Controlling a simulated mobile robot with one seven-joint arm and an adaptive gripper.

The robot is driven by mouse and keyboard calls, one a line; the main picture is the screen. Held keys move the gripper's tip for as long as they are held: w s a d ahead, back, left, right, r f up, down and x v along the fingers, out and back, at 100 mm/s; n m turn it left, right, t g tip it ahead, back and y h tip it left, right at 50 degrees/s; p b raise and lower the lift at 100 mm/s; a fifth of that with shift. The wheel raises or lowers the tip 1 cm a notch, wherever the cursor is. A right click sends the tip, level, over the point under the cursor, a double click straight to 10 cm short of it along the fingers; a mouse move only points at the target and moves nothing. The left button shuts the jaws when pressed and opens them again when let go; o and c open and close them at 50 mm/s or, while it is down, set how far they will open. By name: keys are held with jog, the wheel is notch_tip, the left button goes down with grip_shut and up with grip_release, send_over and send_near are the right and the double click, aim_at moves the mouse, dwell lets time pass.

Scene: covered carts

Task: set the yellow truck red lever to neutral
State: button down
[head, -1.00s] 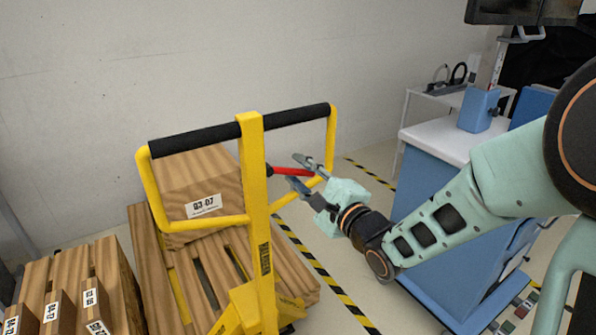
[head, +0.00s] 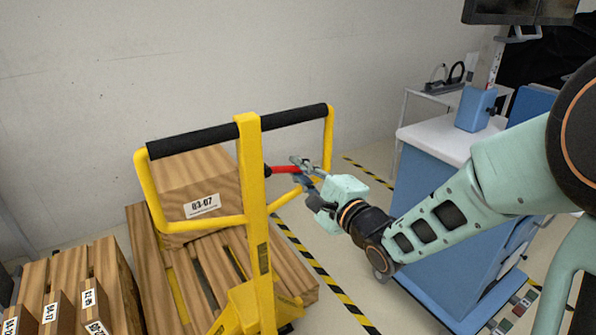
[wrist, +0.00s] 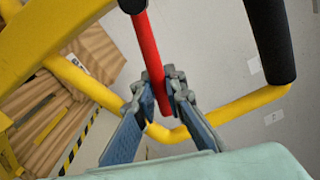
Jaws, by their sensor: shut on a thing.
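The yellow pallet truck (head: 254,190) stands upright with a looped handle and black grips. Its red lever (head: 283,169) sticks out to the right from the yellow post, roughly level in the head view. My gripper (head: 302,172) is at the lever's outer end, inside the right half of the handle loop. In the wrist view the red lever (wrist: 147,50) runs down between the two blue-grey fingers of my gripper (wrist: 163,98), which are shut on its end. The fingertips hide part of the lever's tip.
The yellow handle frame (wrist: 240,106) passes close behind and beside the fingers. A wooden box (head: 193,178) sits on a pallet (head: 140,235) behind the truck. A blue cart (head: 440,200) stands to the right, near my arm. Striped tape marks the floor.

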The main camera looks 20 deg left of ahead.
notch_tip(320, 180, up, 2)
jog(key=n, duration=0.3)
jog(key=shift+w+d+r, duration=0.1)
jog(key=shift+r, duration=0.05)
jog(key=c, duration=2)
grip_release()
jog(key=shift+o, duration=0.2)
jog(key=v, duration=0.7)
jog(key=shift+d, duration=0.2)
